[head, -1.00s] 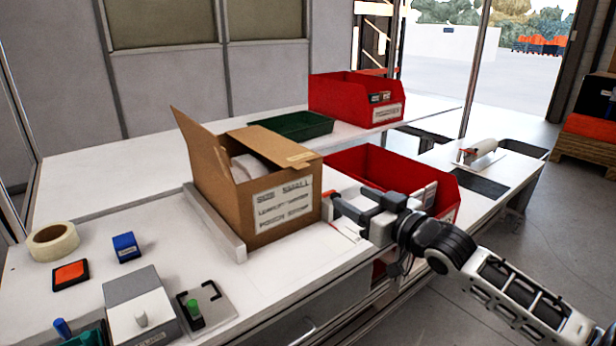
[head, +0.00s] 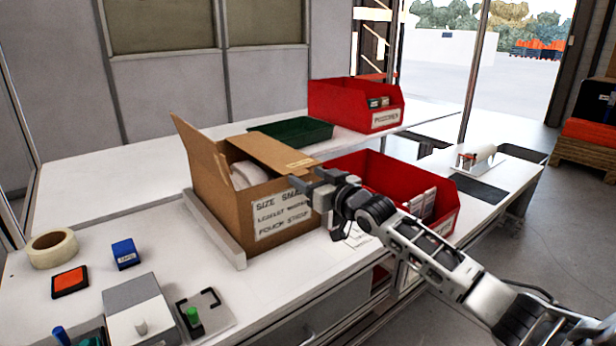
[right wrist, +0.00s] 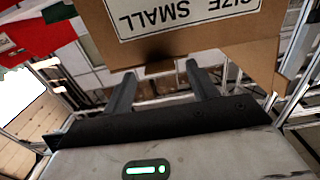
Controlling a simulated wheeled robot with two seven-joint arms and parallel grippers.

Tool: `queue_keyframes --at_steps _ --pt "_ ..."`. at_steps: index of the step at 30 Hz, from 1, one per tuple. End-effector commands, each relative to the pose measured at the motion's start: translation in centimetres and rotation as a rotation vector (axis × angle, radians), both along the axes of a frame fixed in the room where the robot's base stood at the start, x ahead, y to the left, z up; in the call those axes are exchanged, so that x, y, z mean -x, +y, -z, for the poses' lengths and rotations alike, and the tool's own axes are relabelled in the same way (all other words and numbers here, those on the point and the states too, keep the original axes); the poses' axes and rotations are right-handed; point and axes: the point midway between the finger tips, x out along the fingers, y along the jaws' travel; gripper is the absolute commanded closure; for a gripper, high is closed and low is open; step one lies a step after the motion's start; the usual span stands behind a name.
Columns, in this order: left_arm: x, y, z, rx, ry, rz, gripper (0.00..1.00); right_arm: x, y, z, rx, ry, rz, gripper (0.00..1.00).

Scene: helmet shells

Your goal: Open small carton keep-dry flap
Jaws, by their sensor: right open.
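The small carton (head: 222,204) stands on the white bench, with a label reading SIZE SMALL on its front; the label also shows in the right wrist view (right wrist: 178,12). One flap (head: 197,140) stands raised at the left. Another flap (head: 270,151) lies partly over the top at the right, and pale contents show in the gap between them. My right gripper (head: 298,184) is open at the carton's right front upper edge, just below that flap. In the right wrist view its two fingers (right wrist: 158,82) point at the carton with nothing between them. My left gripper is not in view.
A red bin (head: 447,226) stands right of the carton, close to my right arm. Another red bin (head: 335,104) and a green tray (head: 290,131) are behind. A tape roll (head: 52,247), a blue block (head: 125,253) and an orange pad (head: 70,281) lie at the left front.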

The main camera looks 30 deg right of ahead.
Motion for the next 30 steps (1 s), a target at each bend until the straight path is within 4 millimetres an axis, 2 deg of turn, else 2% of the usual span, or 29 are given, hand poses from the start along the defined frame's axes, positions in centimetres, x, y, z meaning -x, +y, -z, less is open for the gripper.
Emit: queue_keyframes --at_steps 4,13,14,18,20,30 --pt "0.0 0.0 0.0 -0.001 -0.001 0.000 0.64 -1.0 0.1 -0.1 -0.001 -0.002 0.000 0.42" --pt "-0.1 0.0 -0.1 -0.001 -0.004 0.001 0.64 -1.1 0.1 0.0 0.000 -0.001 0.000 0.42" --pt "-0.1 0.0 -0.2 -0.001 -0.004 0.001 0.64 -1.1 0.1 0.0 0.000 -0.001 0.000 0.45" --pt "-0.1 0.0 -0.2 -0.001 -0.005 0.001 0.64 -1.1 0.1 0.0 0.000 -0.001 0.000 0.84" --pt "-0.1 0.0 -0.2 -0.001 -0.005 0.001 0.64 -1.1 0.1 0.0 0.000 -0.001 0.000 1.00" --pt "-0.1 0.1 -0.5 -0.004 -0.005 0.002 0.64 -1.7 1.0 -0.5 -0.046 0.004 -0.015 1.00"
